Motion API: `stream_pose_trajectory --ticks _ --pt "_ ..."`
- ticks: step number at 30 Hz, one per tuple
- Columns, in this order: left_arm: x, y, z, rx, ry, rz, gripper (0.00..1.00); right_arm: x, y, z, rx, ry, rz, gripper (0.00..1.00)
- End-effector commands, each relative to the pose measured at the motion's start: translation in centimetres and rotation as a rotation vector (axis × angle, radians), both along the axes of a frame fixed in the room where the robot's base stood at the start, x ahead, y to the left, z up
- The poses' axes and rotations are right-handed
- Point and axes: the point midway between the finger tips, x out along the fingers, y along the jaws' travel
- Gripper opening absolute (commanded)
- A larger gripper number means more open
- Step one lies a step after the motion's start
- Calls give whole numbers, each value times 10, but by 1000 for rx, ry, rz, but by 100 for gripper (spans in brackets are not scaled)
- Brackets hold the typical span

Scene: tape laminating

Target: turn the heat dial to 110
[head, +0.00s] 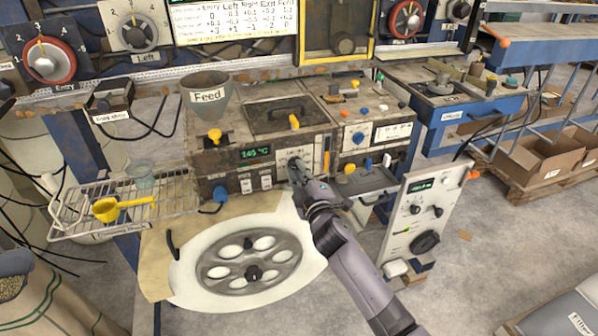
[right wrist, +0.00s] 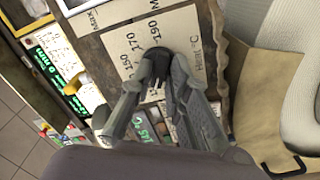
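The heat dial (right wrist: 157,62) is a black knob on a worn cream plate marked 150, 170, 190 and "Heat °C" in the right wrist view. My right gripper (right wrist: 163,78) has its two fingers close together on either side of the knob, apparently gripping it. In the head view my right gripper (head: 295,165) reaches the front panel of the machine (head: 220,162), just right of the green display (head: 255,153), which seems to read about 140 °C. The gripper hides most of the dial there, and the knob's pointer is not readable. My left gripper is not in view.
Switches (head: 256,184) sit below the display. A feed funnel (head: 207,97) stands on the machine. A round plate with several holes (head: 250,262) lies in front and below. A wire rack (head: 125,205) with a yellow scoop (head: 108,209) is at left, a grey control panel (head: 425,212) at right.

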Motion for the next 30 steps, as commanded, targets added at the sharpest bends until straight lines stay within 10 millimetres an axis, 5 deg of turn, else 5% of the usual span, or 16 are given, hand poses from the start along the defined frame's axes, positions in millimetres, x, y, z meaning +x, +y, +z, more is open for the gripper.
stream_pose_trajectory --ticks 5,17,30 --pt "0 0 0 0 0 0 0 0 0 0 1 -1 -1 30" --pt "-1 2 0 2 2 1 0 -6 -2 0 1 -1 -1 30" --pt "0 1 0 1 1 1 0 -81 -27 -1 0 1 0 30"
